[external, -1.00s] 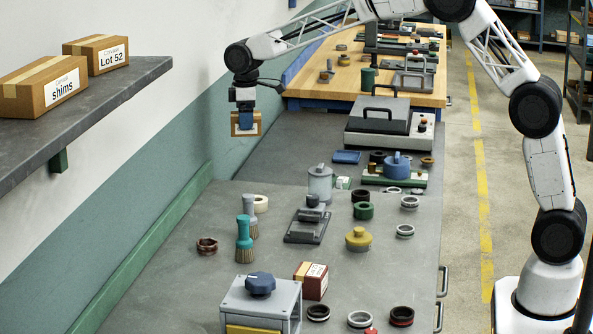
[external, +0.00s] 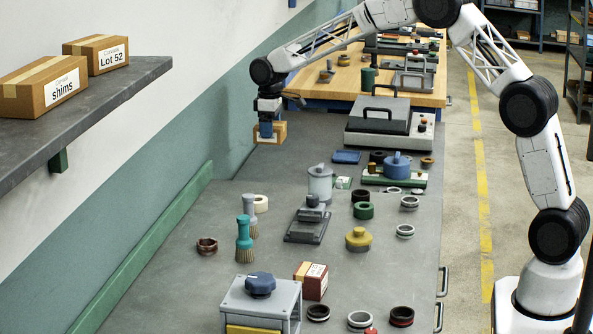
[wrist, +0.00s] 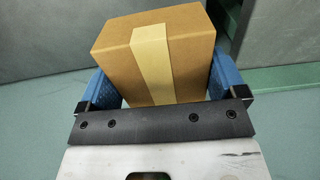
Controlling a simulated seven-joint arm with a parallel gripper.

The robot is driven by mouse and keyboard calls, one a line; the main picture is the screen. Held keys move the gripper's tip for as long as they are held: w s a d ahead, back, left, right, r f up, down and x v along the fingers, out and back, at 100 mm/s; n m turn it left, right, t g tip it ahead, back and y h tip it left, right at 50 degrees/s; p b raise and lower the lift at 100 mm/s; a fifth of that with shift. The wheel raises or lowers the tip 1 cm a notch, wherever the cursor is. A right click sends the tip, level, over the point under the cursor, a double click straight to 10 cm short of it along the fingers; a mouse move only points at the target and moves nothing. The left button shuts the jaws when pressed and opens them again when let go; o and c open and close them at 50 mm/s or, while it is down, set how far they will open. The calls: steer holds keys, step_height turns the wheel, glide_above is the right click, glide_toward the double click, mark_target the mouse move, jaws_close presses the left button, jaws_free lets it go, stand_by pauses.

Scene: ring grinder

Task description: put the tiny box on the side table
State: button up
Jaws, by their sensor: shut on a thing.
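The tiny box is a small brown carton (external: 280,133) with a pale tape strip. My gripper (external: 266,131) is shut on it, with a blue finger on either side. The carton also fills the middle of the wrist view (wrist: 185,60), between both fingers. In the external view it appears over the left edge of the grey table section (external: 290,165) beyond the near bench. I cannot tell whether its underside touches that surface or hangs above it. Which surface is the side table is not marked.
The grey section is bare around its left half. A black-lidded machine (external: 385,117) and a blue tray (external: 346,157) stand to the right. A wooden bench (external: 345,72) lies behind. The near bench (external: 170,270) holds several rings, brushes and parts.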

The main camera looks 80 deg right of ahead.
mark_target(270, 143)
step_height(270, 143, down, 6)
steer(key=shift+r, duration=0.1)
stand_by(0.5)
steer(key=shift+f, duration=3.2)
steer(key=shift+f, duration=1.85)
steer(key=shift+f, duration=0.15)
steer(key=o, duration=0.7)
step_height(270, 143, up, 12)
steer(key=shift+r, duration=0.15)
